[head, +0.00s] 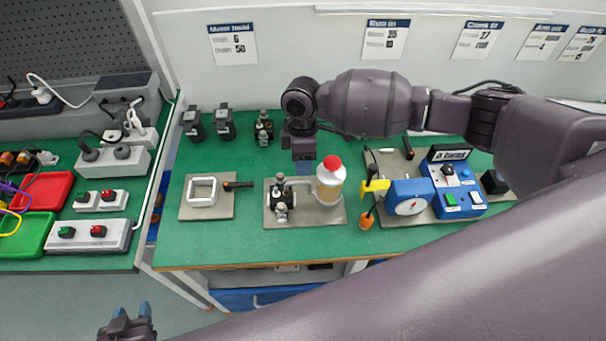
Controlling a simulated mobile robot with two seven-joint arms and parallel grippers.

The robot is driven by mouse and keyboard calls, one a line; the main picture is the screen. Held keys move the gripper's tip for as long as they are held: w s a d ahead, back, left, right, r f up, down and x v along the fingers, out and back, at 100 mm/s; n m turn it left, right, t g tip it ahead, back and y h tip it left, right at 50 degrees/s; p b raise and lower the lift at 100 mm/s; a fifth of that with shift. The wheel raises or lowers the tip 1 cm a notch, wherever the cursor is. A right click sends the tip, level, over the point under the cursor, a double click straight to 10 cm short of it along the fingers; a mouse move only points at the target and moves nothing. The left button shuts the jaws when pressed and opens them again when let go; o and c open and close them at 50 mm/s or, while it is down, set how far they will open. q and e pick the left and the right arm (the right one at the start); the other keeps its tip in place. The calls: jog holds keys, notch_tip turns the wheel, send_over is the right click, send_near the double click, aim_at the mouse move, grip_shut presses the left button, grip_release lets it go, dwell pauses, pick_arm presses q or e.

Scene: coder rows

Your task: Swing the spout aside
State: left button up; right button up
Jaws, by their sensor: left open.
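A bottle with a red cap and a pale, orange-tinted body (331,182) stands on a grey plate (310,214) on the green bench. Beside it on the plate is a small dark and metal fitting (281,200). I cannot tell for sure which part is the spout. My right gripper (304,168) points down just above and left of the bottle, over the back edge of the plate. Its fingers look bluish and I cannot see whether anything is between them. My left gripper (131,311) is low at the bottom left, open and empty, away from the bench.
A plate with a white square frame and black handle (203,192) lies to the left. A yellow piece (376,186) and a blue gauge unit (410,203) stand to the right. Dark fittings (224,122) line the back. My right arm covers the right side.

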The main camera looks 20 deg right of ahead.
jog(key=shift+s+a+f, duration=0.1)
jog(key=shift+s+f, duration=0.05)
jog(key=shift+f, duration=0.7)
jog(key=shift+s+f, duration=0.2)
jog(key=shift+f, duration=0.65)
jog(key=shift+s+a+f, duration=0.1)
jog(key=shift+s+f, duration=0.05)
jog(key=shift+f, duration=0.7)
grip_shut()
